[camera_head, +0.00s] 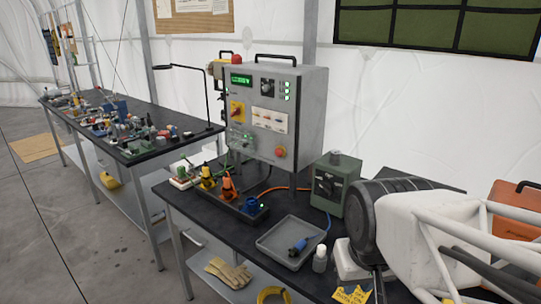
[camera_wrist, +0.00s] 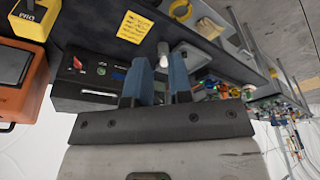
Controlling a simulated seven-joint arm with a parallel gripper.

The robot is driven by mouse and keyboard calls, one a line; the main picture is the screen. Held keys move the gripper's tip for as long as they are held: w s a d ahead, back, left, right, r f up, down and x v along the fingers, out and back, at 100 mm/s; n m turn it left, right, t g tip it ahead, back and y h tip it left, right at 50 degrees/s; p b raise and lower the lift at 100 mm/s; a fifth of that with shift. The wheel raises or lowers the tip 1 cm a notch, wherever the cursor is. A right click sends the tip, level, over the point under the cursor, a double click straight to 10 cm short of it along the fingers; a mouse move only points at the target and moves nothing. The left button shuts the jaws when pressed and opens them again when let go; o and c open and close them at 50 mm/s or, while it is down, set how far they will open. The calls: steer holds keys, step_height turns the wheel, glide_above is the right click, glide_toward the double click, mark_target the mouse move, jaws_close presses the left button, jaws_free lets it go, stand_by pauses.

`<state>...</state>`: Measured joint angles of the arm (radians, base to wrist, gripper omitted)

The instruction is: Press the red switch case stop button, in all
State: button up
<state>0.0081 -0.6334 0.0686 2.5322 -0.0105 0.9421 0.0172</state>
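A grey control cabinet (camera_head: 310,125) stands on the dark bench in the head view. A round red button (camera_head: 280,152) sits low on the right of its front, and a yellow plate with a red switch (camera_head: 237,110) is higher at the left. In the wrist view a black case (camera_wrist: 70,98) carries a small red switch (camera_wrist: 101,70). I cannot tell which of these is the task's stop button. My gripper (camera_wrist: 160,75) shows two blue fingers with a gap between them, empty. It is beside the black case in that picture, with no visible contact. I cannot make out the gripper in the head view.
A grey tray (camera_head: 262,240) with a blue connector, a white bottle (camera_head: 320,259) and a green box (camera_head: 335,188) are on the near bench. Orange and blue plugs (camera_head: 228,186) stand left. An orange case (camera_wrist: 14,105) and a yellow note (camera_wrist: 134,27) show in the wrist view.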

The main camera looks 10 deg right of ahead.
jaws_close()
stand_by(1.4)
